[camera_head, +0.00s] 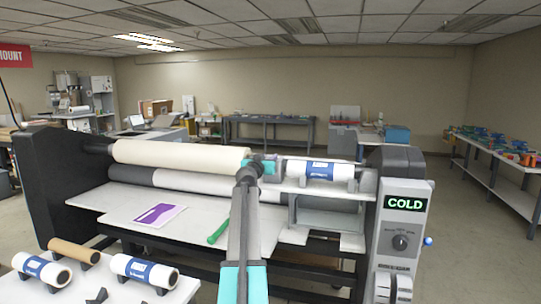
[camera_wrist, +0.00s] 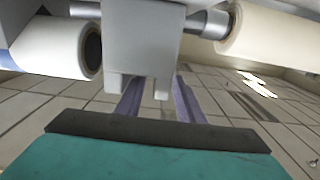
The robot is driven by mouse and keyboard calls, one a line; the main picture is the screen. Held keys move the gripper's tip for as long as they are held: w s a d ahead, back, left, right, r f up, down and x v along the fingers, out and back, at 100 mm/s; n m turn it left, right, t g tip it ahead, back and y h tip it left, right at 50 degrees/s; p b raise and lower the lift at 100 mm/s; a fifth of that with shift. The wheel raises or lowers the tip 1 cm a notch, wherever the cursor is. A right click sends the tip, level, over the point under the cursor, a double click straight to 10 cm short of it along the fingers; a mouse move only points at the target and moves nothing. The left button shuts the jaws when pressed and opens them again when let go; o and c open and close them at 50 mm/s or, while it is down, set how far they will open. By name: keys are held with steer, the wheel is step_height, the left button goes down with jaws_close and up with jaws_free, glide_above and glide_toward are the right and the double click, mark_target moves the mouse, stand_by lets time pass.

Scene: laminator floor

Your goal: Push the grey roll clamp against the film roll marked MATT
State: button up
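A white film roll with a blue label (camera_head: 320,170) sits on the shaft at the laminator's upper right; its lettering is too small to read. In the wrist view the end of a white, blue-banded roll (camera_wrist: 45,48) is at the left. A grey block (camera_wrist: 145,45), which looks like the roll clamp, is just right of it with a narrow gap between. My gripper (camera_head: 262,168) is at the shaft, left of the film roll, and hides the clamp in the head view. A teal part of it with a dark edge fills the bottom of the wrist view. Its opening is not clear.
A cream roll (camera_head: 180,155) lies left of my gripper. The control panel (camera_head: 405,225) reads COLD. A green-handled tool (camera_head: 219,232) and a purple sheet (camera_head: 160,214) lie on the feed table. Spare rolls (camera_head: 145,272) rest on a white table at lower left.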

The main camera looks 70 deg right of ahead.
steer(key=shift+w+d+p, duration=0.1)
steer(key=shift+d+p, duration=0.45)
steer(key=shift+d, duration=1.25)
jaws_close()
